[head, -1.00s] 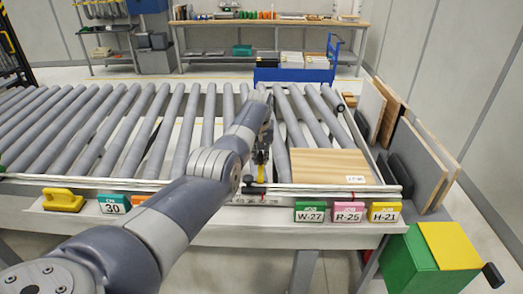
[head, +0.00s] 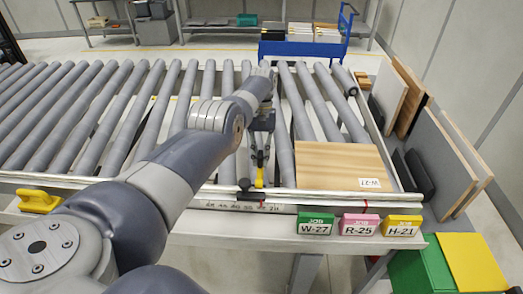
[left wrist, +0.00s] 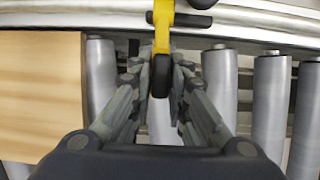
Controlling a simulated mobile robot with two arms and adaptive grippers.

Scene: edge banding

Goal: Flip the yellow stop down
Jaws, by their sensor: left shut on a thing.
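The yellow stop (head: 260,177) is at the front rail of the roller conveyor, just left of the wooden board (head: 335,166). In the left wrist view the stop (left wrist: 163,32) reaches from the metal rail in between my fingers, with a black rounded end. My left gripper (head: 260,158) is shut on the stop, with a finger on each side of it; the fingers also show in the left wrist view (left wrist: 158,72). The stop's exact tilt is hard to tell. My right gripper is not in view.
Grey rollers (head: 85,120) fill the conveyor. Green W-27, pink R-25 and yellow H-21 blocks (head: 402,226) sit on the front ledge, with a yellow handled piece (head: 40,201) at left. Panels (head: 440,150) lean at right. A blue cart (head: 310,45) stands behind.

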